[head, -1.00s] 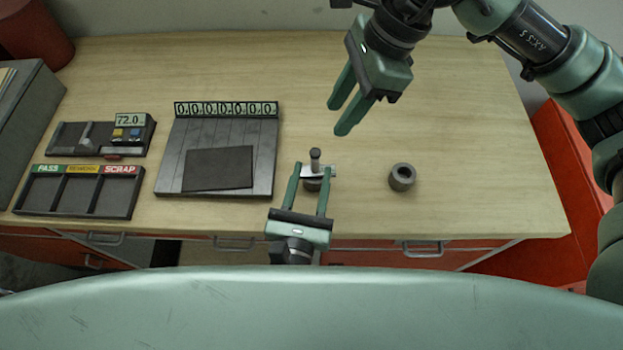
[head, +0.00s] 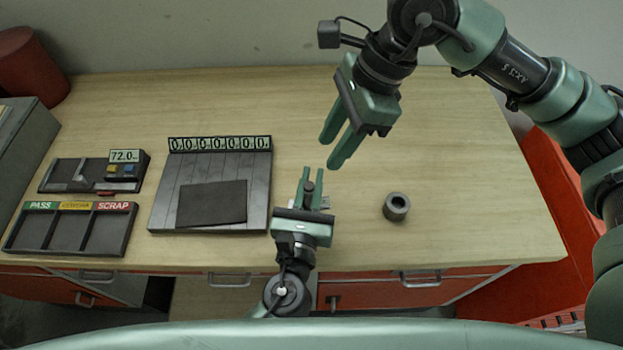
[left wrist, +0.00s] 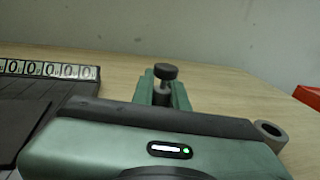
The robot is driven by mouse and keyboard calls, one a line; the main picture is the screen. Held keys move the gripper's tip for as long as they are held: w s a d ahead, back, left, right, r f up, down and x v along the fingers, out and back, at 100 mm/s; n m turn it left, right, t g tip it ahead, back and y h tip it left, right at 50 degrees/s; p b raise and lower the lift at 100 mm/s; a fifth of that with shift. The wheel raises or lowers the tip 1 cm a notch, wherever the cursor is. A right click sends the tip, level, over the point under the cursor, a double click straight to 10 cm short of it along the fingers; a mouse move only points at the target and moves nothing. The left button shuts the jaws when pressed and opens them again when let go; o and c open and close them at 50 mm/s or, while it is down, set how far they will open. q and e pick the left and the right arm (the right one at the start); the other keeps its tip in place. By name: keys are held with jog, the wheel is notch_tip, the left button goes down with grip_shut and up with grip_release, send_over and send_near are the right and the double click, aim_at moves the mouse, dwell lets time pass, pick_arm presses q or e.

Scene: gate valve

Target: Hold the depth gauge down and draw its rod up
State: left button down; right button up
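The depth gauge (head: 309,190) stands upright near the front middle of the table, with a dark knob on top and a pale crossbar below. It also shows in the left wrist view (left wrist: 165,74). My left gripper (head: 313,171) reaches in from the front, with one finger on each side of the gauge. The fingers look closed on it; its lower part is hidden by the fingers and gripper body. My right gripper (head: 329,153) is open and empty, above the table behind the gauge, pointing down toward the left.
A grey ring (head: 396,207) stands to the right of the gauge. To the left are a dark slatted stand with a number row (head: 258,190), a sorting tray (head: 88,249) and a small display unit (head: 125,155). The table's right side is clear.

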aim_at(309, 185)
jog(key=o, duration=0.8)
jog(key=shift+a+n, duration=0.15)
jog(key=shift+n, duration=0.15)
jog(key=shift+o, duration=1)
jog(key=shift+s+a+f+n+h, duration=0.1)
jog(key=shift+a+f+n+h, duration=0.2)
jog(key=shift+n, duration=0.3)
jog(key=a+n, duration=0.1)
jog(key=n, duration=0.1)
jog(key=f+n+h, duration=0.1)
jog(key=a+n+h, duration=0.1)
jog(key=n, duration=0.1)
jog(key=shift+s+a+f+n, duration=0.15)
jog(key=shift+a+f+n, duration=0.1)
jog(key=shift+a+n, duration=0.05)
jog(key=shift+a+f+n+t+h, duration=0.35)
jog(key=shift+n+h, duration=0.25)
jog(key=shift+n, duration=0.4)
jog(key=shift+f, duration=4.5)
jog(key=c, duration=1.2)
